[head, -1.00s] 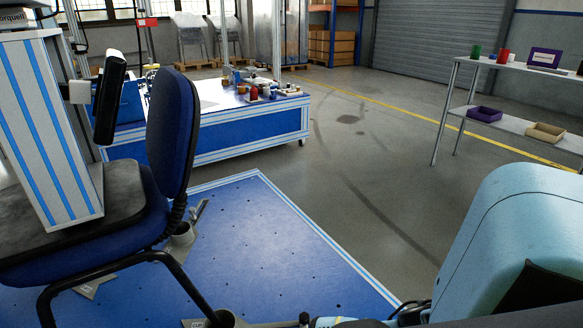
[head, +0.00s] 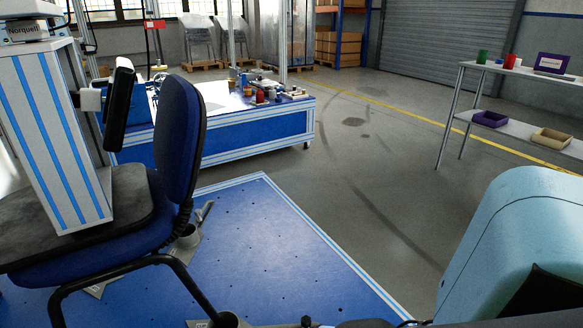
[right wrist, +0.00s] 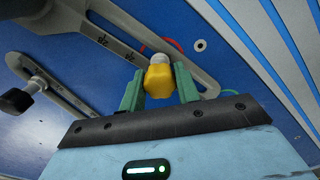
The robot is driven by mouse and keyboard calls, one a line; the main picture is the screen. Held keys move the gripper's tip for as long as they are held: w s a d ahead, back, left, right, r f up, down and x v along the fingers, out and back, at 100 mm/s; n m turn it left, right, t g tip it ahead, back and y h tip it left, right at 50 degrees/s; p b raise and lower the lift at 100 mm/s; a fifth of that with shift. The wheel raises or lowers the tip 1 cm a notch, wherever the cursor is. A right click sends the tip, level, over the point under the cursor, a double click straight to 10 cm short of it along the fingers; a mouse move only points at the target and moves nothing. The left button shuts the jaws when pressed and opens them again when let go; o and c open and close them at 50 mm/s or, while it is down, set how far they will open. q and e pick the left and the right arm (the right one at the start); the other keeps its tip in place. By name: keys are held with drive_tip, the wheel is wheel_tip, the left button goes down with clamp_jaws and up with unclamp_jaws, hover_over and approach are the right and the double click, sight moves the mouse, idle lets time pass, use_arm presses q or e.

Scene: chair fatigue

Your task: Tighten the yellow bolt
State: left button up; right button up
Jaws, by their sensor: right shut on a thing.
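The yellow bolt (right wrist: 158,84) shows in the right wrist view, with a pale metal part at its far end. It sits beside a slotted grey metal bracket (right wrist: 110,18) on the blue platform. My right gripper (right wrist: 160,74) has its green fingers on both sides of the bolt and is shut on it. The bolt's lower end and thread are hidden. In the head view, neither gripper shows. The blue chair (head: 178,140) stands on the blue platform (head: 265,235) at the left, with a striped box-like block (head: 60,140) on its seat.
A black knob (right wrist: 16,101) on a second bracket is left of my right gripper. A blue workbench (head: 240,135) with several small items stands behind the chair. A shelf table (head: 520,130) stands at the right. The grey floor (head: 390,190) between is clear.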

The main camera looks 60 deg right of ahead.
drive_tip(key=o, duration=1)
drive_tip(key=n, duration=0.4)
drive_tip(key=n+b, duration=0.1)
drive_tip(key=n, duration=0.3)
